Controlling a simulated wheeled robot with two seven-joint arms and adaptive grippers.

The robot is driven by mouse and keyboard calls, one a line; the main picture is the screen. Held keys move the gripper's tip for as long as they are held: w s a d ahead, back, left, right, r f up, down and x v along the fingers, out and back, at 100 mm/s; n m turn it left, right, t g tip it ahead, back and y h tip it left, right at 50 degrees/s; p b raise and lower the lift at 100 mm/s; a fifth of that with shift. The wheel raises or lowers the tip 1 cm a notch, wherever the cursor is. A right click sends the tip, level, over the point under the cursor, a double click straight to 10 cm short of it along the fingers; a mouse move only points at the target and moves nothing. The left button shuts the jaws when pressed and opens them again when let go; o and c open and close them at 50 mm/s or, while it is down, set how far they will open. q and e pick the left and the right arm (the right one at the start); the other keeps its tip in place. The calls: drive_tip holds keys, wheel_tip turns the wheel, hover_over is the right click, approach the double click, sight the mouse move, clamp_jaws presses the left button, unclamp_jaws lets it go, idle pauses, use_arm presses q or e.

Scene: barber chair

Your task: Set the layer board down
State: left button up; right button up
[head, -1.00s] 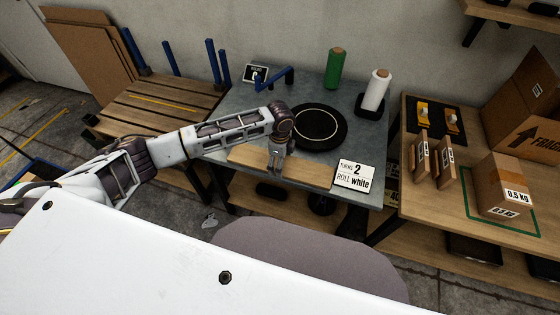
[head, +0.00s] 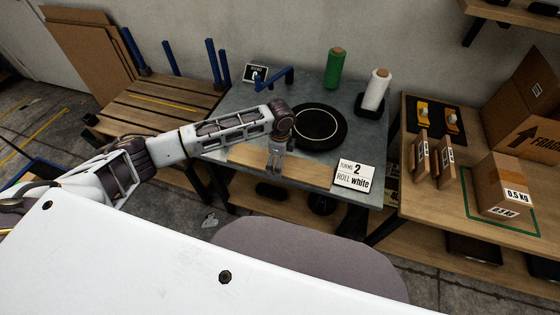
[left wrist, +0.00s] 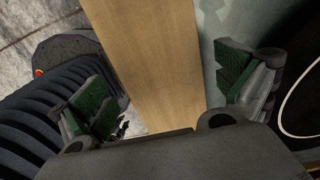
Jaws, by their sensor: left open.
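The layer board, a long pale wooden plank (head: 306,173), lies along the front edge of the grey table (head: 366,142). It looks flat on the table top. My left gripper (head: 274,168) is over the middle of the board, with its fingers pointing down. In the left wrist view the board (left wrist: 155,50) runs between the two spread green-padded fingers, with a gap visible on each side. The left gripper is open. My right gripper is not in view.
A black round turntable (head: 330,138) sits just behind the board. A white sign (head: 354,176) stands at the board's right end. A green roll (head: 334,68) and a white roll (head: 375,90) stand at the back. A pallet (head: 150,106) with blue posts is at left.

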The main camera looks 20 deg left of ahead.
use_arm(q)
wheel_tip(320, 180, up, 6)
drive_tip(key=shift+f, duration=0.2)
wheel_tip(320, 180, up, 6)
drive_tip(key=shift+f+p, duration=0.1)
drive_tip(key=shift+p, duration=0.3)
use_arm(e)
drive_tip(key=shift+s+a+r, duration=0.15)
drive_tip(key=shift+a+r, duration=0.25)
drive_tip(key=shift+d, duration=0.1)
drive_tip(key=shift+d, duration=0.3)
